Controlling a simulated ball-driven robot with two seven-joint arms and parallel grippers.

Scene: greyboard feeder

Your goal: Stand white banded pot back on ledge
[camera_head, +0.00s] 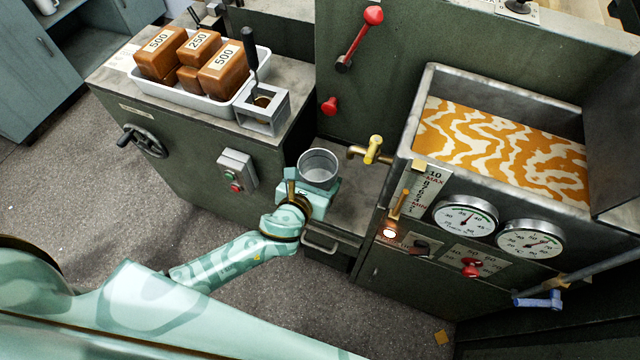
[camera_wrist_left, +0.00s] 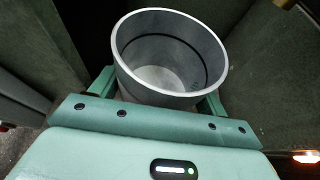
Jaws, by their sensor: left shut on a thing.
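The pot (camera_head: 319,165) is a round, open, pale grey vessel in the head view, upright and seemingly empty. It also shows in the left wrist view (camera_wrist_left: 168,60), with a thin dark ring around its inside. My left gripper (camera_head: 314,186) is shut on the pot, its fingers on either side of it in the left wrist view (camera_wrist_left: 160,98). The pot is over the grey ledge (camera_head: 350,190) between the two cabinets; I cannot tell whether its base touches it. The outer band is hidden. My right gripper is out of view.
A brass tap (camera_head: 371,151) sticks out just right of the pot. A tank with orange and white patterned contents (camera_head: 500,150) and two gauges (camera_head: 466,215) stands right. A white tray (camera_head: 150,88) of brown weights sits on the left cabinet. A drawer handle (camera_head: 322,246) is below the ledge.

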